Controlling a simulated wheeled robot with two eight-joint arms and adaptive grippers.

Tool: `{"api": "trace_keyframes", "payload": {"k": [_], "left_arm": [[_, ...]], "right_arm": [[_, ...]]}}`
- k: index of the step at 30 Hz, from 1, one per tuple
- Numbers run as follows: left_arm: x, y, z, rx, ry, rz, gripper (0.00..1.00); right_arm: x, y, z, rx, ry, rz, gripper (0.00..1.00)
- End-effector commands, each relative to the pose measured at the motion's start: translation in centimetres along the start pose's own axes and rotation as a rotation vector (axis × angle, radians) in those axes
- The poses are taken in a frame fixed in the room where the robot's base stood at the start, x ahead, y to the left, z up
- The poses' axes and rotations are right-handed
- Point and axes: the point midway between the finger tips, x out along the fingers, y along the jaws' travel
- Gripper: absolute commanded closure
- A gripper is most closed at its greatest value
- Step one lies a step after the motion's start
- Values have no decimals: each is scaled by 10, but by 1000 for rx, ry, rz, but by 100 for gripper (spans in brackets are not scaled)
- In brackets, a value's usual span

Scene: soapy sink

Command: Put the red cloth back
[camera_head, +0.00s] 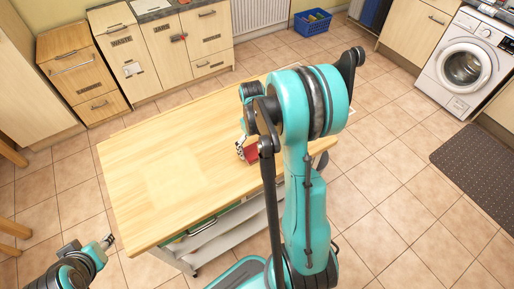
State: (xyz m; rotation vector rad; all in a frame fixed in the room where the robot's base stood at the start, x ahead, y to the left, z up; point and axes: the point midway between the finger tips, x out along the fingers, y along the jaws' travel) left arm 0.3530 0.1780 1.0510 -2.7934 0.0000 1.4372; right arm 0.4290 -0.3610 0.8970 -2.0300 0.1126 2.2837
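A small red thing (251,154), which looks like the red cloth, shows at the right part of the wooden tabletop (170,160). My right arm reaches over the table and hides part of this area. My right gripper (243,146) is at the red cloth, with a black-and-white patterned piece beside it. I cannot tell whether its fingers are closed on the cloth or only next to it. My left gripper (109,241) is low at the left, off the table's front left corner and away from the cloth. Its fingers are too small to read.
The left part of the tabletop is bare. Cabinets (130,60) line the back wall, with a blue basket (312,23) on the floor. A washing machine (465,65) and a dark mat (485,160) are at the right. Open tiled floor lies between.

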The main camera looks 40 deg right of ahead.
Motion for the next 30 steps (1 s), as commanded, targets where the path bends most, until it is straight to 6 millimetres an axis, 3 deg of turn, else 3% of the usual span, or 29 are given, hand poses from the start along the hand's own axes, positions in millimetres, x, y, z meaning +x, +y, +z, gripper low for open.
{"api": "trace_keyframes", "payload": {"k": [11,14,24,30], "left_arm": [[-4,0,-3,0,0,0,60],[-8,0,-6,0,0,0,60],[-26,0,-19,0,0,0,60],[-31,0,-22,0,0,0,60]], "right_arm": [[-6,0,1,0,0,0,0],[-20,0,1,0,0,0,0],[-94,0,1,-1,0,0,0],[-119,0,1,-1,0,0,0]]}}
